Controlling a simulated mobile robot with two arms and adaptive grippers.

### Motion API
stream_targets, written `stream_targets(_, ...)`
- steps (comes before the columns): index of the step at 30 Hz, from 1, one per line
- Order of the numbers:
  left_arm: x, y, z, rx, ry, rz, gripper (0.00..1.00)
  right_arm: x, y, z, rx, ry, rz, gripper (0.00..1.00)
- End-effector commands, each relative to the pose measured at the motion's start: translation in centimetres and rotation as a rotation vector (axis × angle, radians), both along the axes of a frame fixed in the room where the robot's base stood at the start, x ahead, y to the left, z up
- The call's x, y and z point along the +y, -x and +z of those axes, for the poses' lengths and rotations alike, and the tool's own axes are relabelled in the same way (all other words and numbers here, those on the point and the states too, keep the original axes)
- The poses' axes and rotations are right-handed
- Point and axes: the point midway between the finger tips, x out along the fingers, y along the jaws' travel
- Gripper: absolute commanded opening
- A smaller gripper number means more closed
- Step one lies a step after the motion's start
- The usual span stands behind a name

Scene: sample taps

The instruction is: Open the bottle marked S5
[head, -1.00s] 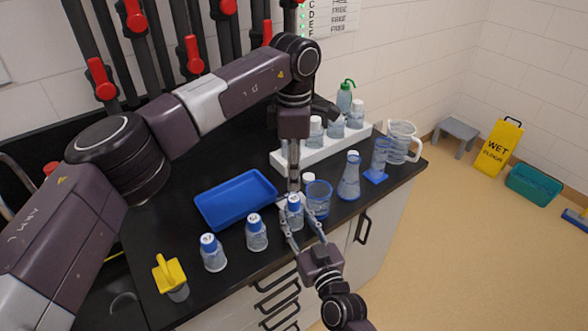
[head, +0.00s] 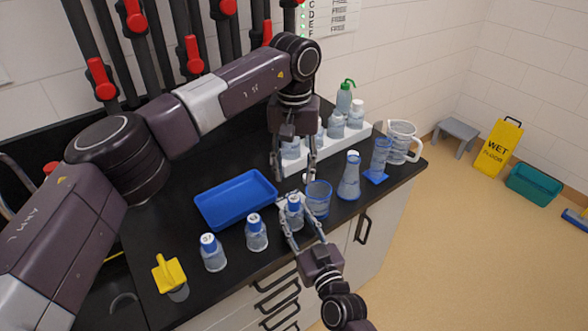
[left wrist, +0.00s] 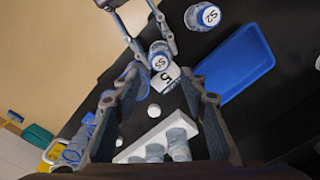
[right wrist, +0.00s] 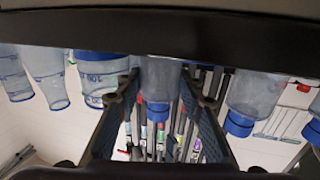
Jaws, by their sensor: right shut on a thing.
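The bottle marked S5 (head: 293,219) is clear with a blue cap, upright near the front of the black bench. Its S5 cap top (left wrist: 159,62) shows in the left wrist view, beside a white card marked 5 (left wrist: 168,82). The cap is on the bottle. My right gripper (head: 294,215) is shut around the bottle's body from the front; the bottle (right wrist: 160,75) is between its fingers in the right wrist view. My left gripper (head: 294,176) is open and empty, fingers pointing down, above and behind the cap, apart from it.
A beaker (head: 318,200) and flask (head: 349,180) stand close on the right. Two blue-capped bottles (head: 256,236) (head: 213,257) and a yellow-handled thing (head: 168,274) are left. A blue tray (head: 212,210) lies behind them. A white rack (head: 350,140) holds bottles. A small white round thing (left wrist: 154,110) lies nearby.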

Motion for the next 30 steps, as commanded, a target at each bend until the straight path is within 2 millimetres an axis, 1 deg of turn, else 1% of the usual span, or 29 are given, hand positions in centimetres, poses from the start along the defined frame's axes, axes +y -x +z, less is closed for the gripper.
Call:
stream_targets(5, 0.0, 0.0, -0.7, 0.001, -0.001, -0.049, 0.39, 0.0, 0.0, -0.1, 0.002, 0.001, 0.000, 0.00)
stream_targets(15, 0.0, 0.1, -5.8, 0.004, 0.000, -0.048, 0.39, 0.0, 0.0, -0.1, 0.002, 0.001, 0.000, 0.00)
stream_targets(19, 0.0, 0.1, -7.2, 0.003, 0.001, -0.046, 0.39, 0.0, 0.0, -0.1, 0.002, 0.001, 0.000, 0.00)
stream_targets(24, 0.0, 0.0, -8.0, 0.001, 0.000, -0.046, 0.39, 0.0, 0.0, -0.1, 0.002, 0.001, 0.000, 0.00)
stream_targets(30, 0.0, 0.0, -8.0, 0.001, 0.000, -0.046, 0.39, 0.0, 0.0, -0.1, 0.002, 0.001, 0.000, 0.00)
